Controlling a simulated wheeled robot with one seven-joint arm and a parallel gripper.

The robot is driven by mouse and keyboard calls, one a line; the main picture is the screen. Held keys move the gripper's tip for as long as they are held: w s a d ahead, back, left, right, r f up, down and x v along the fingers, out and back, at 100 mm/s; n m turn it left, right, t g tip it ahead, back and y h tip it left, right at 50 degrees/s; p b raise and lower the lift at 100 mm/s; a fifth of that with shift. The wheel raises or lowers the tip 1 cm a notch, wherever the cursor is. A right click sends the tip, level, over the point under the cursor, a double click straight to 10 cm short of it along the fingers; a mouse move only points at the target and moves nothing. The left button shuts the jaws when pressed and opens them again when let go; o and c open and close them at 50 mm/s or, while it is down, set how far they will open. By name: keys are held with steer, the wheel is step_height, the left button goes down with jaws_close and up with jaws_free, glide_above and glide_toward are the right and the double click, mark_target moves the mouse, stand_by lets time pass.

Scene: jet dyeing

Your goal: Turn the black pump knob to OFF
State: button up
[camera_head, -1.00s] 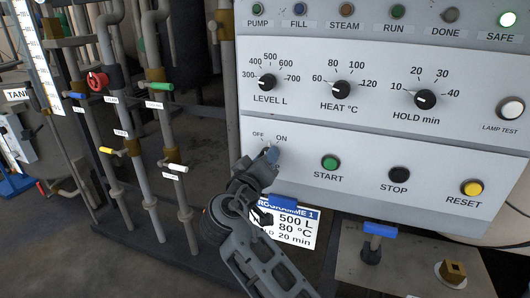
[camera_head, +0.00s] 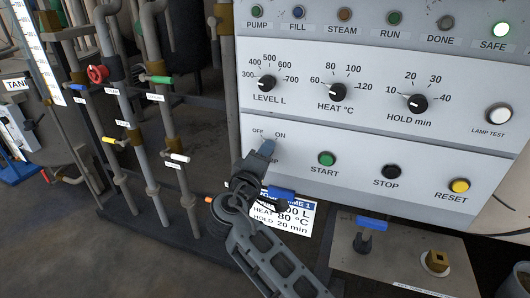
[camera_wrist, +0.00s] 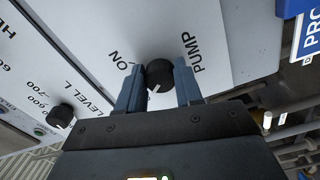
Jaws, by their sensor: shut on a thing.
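The black pump knob (camera_wrist: 159,74) sits between the two blue-grey fingers of my gripper (camera_wrist: 159,88) in the wrist view. The fingers are shut on it, one on each side. Its white mark points down and slightly left in that view, away from the ON label (camera_wrist: 130,60) and towards the side where OFF lies. The OFF label is hidden there by my gripper. In the head view my gripper (camera_head: 266,150) covers the knob, just below the OFF label (camera_head: 257,131) and the ON label (camera_head: 280,135).
START (camera_head: 326,159), STOP (camera_head: 390,172) and RESET (camera_head: 459,186) buttons are to the right. The level knob (camera_head: 266,83) is above. A programme card (camera_head: 292,217) hangs below, partly behind my arm. Pipes with coloured valve handles stand left.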

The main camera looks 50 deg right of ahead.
stand_by(0.3)
steer(key=o, duration=1)
steer(key=shift+o, duration=0.2)
steer(key=b+v, duration=0.1)
steer(key=v, duration=0.6)
steer(key=shift+a, duration=0.4)
steer(key=shift+s, duration=0.1)
